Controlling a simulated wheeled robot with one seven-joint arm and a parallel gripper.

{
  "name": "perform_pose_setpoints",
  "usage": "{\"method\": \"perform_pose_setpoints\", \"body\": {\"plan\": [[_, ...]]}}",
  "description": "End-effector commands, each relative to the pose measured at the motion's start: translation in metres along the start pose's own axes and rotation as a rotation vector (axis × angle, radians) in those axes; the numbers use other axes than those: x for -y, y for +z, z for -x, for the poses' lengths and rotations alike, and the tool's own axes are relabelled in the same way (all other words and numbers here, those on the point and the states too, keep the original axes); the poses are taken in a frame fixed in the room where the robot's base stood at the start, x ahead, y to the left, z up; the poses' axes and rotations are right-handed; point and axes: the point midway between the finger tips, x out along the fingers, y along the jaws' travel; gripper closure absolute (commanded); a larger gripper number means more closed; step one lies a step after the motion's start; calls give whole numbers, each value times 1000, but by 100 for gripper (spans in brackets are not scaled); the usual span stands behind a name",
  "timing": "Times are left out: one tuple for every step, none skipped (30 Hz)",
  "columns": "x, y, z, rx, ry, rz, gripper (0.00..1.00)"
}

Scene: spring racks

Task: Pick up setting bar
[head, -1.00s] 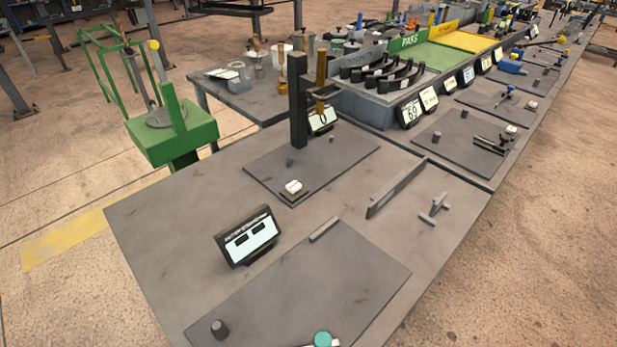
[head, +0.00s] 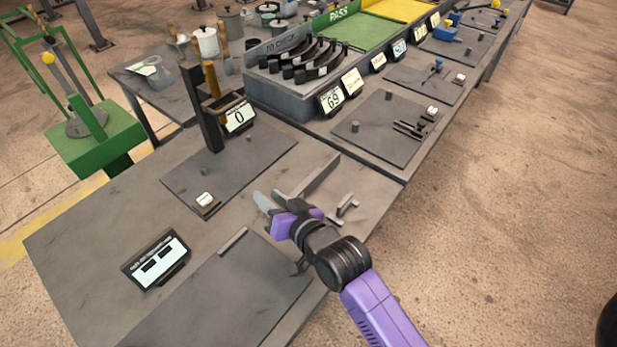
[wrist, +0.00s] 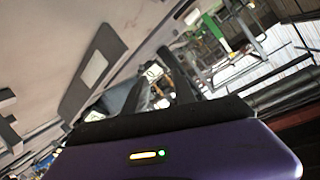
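Two bars lie at the front right of the near table; I cannot tell for sure which is the setting bar. One is a long grey bar (head: 320,174) standing on edge. The other is a small grey bar with cross-shaped ends (head: 346,207), to its right. My gripper (head: 269,200) is open and empty, its two fingers apart, just left of the long bar and pointing to the far left. Its purple body hides part of the long bar's near end. In the wrist view the long bar (wrist: 74,97) lies left of my fingers (wrist: 160,88).
A dark plate with an upright post (head: 201,110) stands beyond the gripper. A display (head: 156,259) and a large dark plate (head: 190,305) are at the near left. Open floor lies to the right.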

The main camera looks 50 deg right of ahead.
Motion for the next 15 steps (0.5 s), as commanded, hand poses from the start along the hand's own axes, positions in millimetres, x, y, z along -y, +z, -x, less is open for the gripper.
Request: {"method": "perform_pose_setpoints", "body": {"plan": [[0,-18,-19,31,18,-38,67],[-2,-21,-30,63,32,-68,67],[-6,-23,-43,115,55,-111,67],[-10,-23,-52,156,77,-146,67],[-13,-23,-61,202,101,-183,67],[-20,-23,-70,265,143,-233,67],[-24,-22,-75,314,177,-270,67],[-30,-21,-80,361,214,-306,67],[-37,-22,-83,421,268,-354,67],[-43,-23,-84,464,313,-388,67],[-49,-26,-85,504,361,-422,67],[-57,-30,-83,555,428,-464,67],[-63,-34,-81,590,481,-496,67],[-68,-37,-78,623,533,-524,67],[-76,-43,-72,659,604,-560,67]]}}
